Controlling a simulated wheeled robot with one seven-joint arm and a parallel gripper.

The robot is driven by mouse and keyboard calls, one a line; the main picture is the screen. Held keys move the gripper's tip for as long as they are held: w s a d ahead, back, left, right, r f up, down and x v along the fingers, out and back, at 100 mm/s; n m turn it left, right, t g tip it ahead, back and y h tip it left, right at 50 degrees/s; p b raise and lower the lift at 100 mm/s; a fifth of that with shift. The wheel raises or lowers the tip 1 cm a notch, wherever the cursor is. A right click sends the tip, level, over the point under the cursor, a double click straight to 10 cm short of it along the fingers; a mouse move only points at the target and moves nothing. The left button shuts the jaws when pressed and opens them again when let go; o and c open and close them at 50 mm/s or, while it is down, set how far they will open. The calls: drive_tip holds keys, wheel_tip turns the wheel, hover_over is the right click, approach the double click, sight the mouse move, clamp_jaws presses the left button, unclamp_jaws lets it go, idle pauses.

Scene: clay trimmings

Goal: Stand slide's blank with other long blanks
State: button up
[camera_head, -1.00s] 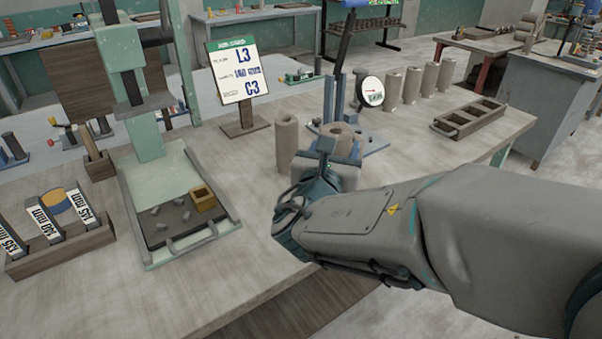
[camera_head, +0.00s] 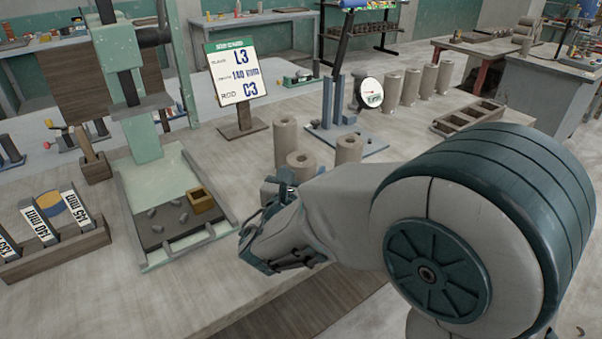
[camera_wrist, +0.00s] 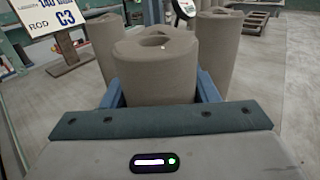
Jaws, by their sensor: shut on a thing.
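My gripper (camera_head: 284,187) is shut on a grey-brown clay blank, a hollow cylinder (camera_wrist: 155,72), between blue fingers in the wrist view. The held blank (camera_head: 301,161) is upright; I cannot tell whether its base touches the table. One tall blank (camera_head: 286,138) stands behind it to the left, and another blank (camera_head: 349,149) stands to the right. The blue slide (camera_head: 341,135) with its round dial (camera_head: 370,92) is behind them, with no blank visible on it. Several blanks (camera_head: 411,87) stand in a row at the back right.
A sign (camera_head: 239,77) reads L3, 140 mm, C3. A green press (camera_head: 150,190) with clay scraps and a small wooden box stands left. A labelled rack (camera_head: 62,248) is at far left. An empty compartmented wooden tray (camera_head: 469,118) lies right.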

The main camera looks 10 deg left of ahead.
drive_tip(key=shift+r, duration=0.1)
drive_tip(key=o, duration=1.4)
